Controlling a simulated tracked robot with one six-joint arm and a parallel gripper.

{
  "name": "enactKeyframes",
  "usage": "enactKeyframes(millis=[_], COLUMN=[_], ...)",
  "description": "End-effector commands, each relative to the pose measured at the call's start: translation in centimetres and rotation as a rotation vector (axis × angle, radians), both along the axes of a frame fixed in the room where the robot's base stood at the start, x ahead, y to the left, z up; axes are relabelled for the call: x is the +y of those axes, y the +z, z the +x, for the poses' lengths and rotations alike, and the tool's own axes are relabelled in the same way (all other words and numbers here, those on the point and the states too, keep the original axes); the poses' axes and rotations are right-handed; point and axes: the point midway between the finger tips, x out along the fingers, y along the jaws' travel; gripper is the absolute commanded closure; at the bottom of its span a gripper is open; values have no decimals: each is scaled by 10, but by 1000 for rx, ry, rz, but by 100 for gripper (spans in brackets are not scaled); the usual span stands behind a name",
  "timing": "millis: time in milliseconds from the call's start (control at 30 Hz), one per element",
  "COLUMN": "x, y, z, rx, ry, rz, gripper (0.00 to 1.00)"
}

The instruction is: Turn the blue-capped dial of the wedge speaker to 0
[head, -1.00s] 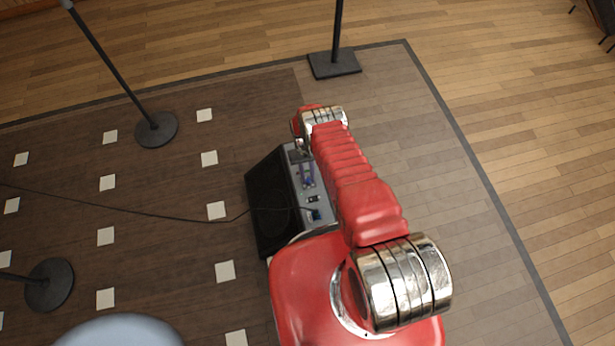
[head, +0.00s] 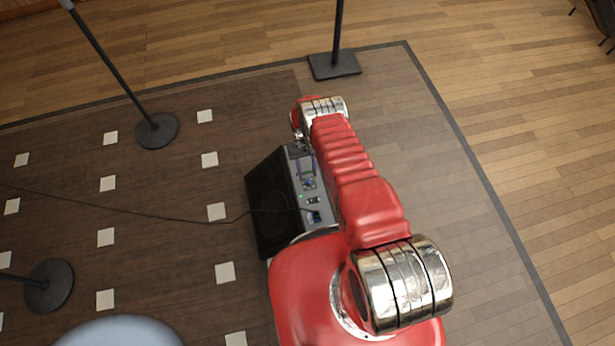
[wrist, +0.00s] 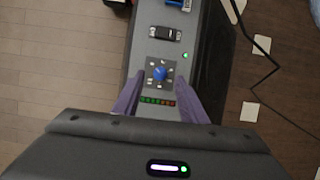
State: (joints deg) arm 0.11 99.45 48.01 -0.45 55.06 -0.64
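The wedge speaker (head: 265,196) stands on the dark floor with its control panel facing my arm. In the wrist view its panel (wrist: 148,57) runs up the middle of the picture. The blue-capped dial (wrist: 160,73) sits on this panel inside a ring of pale marks; its exact setting is too small to read. My gripper (wrist: 158,92) is open, its two purple fingers on either side of the dial and apart from it. In the head view the dial (head: 308,184) shows small beside my red arm.
A black socket (wrist: 165,33), a green light (wrist: 185,56) and a row of coloured lights (wrist: 158,101) are on the panel near the dial. A dark cable (wrist: 262,75) runs over the floor beside the speaker. Stands (head: 155,130) and (head: 334,64) are farther off.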

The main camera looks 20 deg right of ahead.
Motion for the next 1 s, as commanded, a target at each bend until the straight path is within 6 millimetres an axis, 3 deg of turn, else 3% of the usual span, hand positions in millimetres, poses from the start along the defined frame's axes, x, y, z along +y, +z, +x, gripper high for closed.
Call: enactKeyframes(millis=[533,700,1000], x=[1,1,1], y=[82,93,95], z=[35,39,40], rx=[-2,1,1], ry=[0,1,0], rz=[0,0,0], gripper=[61,61,61])
